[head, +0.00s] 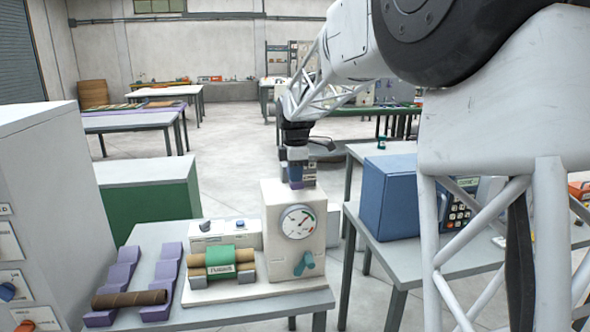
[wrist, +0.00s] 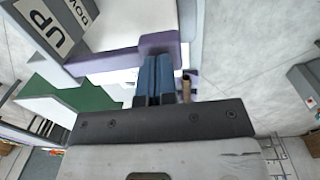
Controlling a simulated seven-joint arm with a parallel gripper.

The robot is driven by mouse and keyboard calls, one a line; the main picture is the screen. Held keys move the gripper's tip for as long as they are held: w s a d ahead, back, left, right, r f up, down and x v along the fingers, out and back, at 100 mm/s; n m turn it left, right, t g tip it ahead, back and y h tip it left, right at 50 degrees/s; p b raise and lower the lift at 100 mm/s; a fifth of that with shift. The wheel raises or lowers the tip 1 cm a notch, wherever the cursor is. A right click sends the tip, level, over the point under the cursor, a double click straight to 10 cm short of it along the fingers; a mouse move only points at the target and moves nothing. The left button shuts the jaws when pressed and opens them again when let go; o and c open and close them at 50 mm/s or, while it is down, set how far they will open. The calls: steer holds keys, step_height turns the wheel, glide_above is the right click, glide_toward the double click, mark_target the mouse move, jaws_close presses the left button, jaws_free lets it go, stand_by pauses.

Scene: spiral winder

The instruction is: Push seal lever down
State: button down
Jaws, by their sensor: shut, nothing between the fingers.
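My gripper (head: 296,181) is above and close to the top of the white winder housing (head: 279,220) in the head view, pointing down. Its two blue fingers (wrist: 153,78) are together with nothing between them in the wrist view. A purple part (wrist: 160,43) lies at the fingertips there; I cannot tell whether it touches them or is the seal lever. A small tan rod (wrist: 186,88) stands beside the fingers. A sign marked UP and DOWN (wrist: 60,35) is at the upper left. The housing carries a dial gauge (head: 298,222) and a teal handle (head: 304,264).
A tall grey cabinet (head: 55,190) is at far left; a blue box (head: 389,197) is on the right table.

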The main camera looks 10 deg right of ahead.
steer(key=shift+s+f, duration=0.2)
steer(key=shift+f, duration=1)
step_height(320, 180, up, 15)
steer(key=s, duration=0.1)
steer(key=shift+s+t, duration=0.3)
steer(key=shift+s, duration=0.1)
steer(key=shift+f, duration=0.1)
steer(key=s+f+m, duration=0.6)
steer(key=s, duration=0.9)
steer(key=s+f+m+t, duration=0.1)
steer(key=s+f+m, duration=0.5)
steer(key=s, duration=0.9)
steer(key=s+d+f+m, duration=0.1)
steer(key=s+f+m, duration=0.5)
steer(key=s, duration=0.9)
steer(key=shift+s+f+t, duration=0.2)
steer(key=shift+f+t, duration=0.1)
steer(key=shift+f, duration=0.05)
